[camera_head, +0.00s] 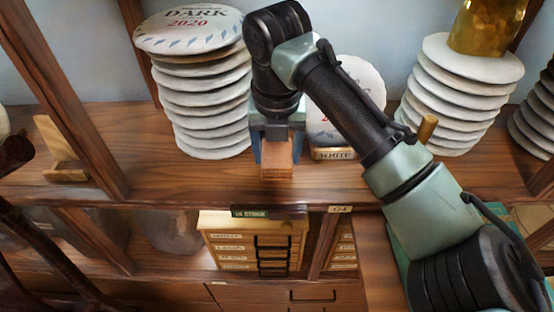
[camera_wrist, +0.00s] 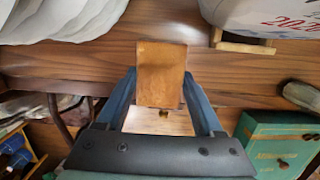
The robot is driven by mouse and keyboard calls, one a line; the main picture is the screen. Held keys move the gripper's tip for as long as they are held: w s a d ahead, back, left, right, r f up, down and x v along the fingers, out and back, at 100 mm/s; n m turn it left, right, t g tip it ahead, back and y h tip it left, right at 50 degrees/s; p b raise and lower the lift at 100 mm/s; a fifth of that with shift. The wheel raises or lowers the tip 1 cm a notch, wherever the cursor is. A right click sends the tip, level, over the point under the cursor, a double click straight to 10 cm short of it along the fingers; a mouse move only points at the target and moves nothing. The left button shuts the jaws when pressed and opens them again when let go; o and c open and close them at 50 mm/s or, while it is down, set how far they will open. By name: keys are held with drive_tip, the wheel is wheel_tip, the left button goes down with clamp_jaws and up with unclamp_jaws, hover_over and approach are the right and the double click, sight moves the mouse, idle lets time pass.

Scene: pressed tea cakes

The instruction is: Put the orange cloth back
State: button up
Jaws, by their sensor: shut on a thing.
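My gripper (camera_head: 277,158) points down over the front part of the wooden shelf, between two stacks of pressed tea cakes. It is shut on an orange-brown rectangular piece, which I take to be the orange cloth (camera_head: 277,169). In the wrist view the cloth (camera_wrist: 161,72) shows as a flat, folded-looking block between the blue fingers of my gripper (camera_wrist: 160,80). Whether its lower end touches the shelf cannot be told.
A tall tea-cake stack (camera_head: 212,100) stands left of my gripper, another stack (camera_head: 455,95) to the right with a golden jar (camera_head: 487,25) on top. A white wrapped cake (camera_head: 362,85) stands behind my arm. The shelf front (camera_head: 215,185) is clear; labelled drawers (camera_head: 230,245) lie below.

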sight(277, 155)
wheel_tip(277, 155, down, 3)
drive_tip(key=shift+r, duration=0.2)
drive_tip(key=shift+w+f, duration=0.2)
drive_tip(key=shift+f, duration=0.1)
drive_tip(key=shift+f, duration=0.1)
drive_tip(key=o, duration=1.2)
drive_tip(key=r, duration=0.5)
drive_tip(key=s+r, duration=0.1)
drive_tip(key=r, duration=0.1)
drive_tip(key=shift+s+r, duration=0.1)
drive_tip(key=shift+r, duration=0.25)
